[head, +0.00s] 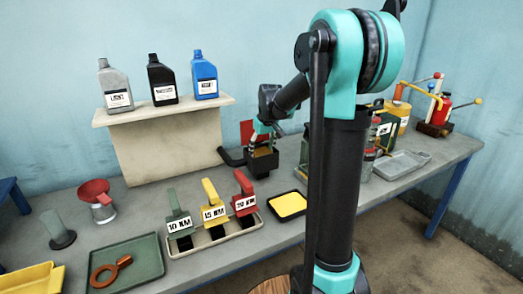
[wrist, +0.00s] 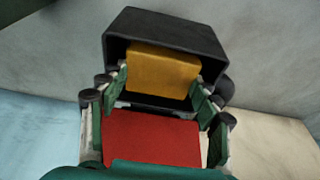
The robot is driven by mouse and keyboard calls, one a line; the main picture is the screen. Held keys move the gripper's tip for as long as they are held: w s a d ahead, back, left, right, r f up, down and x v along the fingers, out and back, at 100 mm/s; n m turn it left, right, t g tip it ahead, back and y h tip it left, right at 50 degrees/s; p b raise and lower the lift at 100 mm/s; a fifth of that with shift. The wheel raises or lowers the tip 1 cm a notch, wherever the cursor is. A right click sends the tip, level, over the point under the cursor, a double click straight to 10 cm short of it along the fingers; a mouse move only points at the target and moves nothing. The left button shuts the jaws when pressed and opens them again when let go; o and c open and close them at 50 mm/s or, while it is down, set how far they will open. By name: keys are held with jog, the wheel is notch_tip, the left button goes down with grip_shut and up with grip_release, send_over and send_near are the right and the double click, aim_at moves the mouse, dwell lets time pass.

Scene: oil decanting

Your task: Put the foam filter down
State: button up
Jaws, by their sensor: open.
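An orange-yellow foam block, which looks like the foam filter (wrist: 163,70), sits in the mouth of a black open box (wrist: 165,25) in the wrist view. In the head view the foam (head: 263,152) shows at the top of the black box (head: 262,166) at the back of the bench. My gripper (wrist: 160,88) is open, with its green-padded fingers on either side of the foam's near end. I cannot tell whether the pads touch it. In the head view my gripper (head: 262,138) is just above the box. A red panel (wrist: 150,137) lies nearer the wrist camera.
A black tray with a bright yellow inside (head: 288,204) lies on the bench (head: 145,200) right of a pale tray (head: 215,237) with green, yellow and red tagged pieces. A pale shelf (head: 170,140) with three bottles stands left of my gripper.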

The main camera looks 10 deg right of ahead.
jog(key=v, duration=1.2)
jog(key=shift+s+r, duration=0.1)
dwell(0.9)
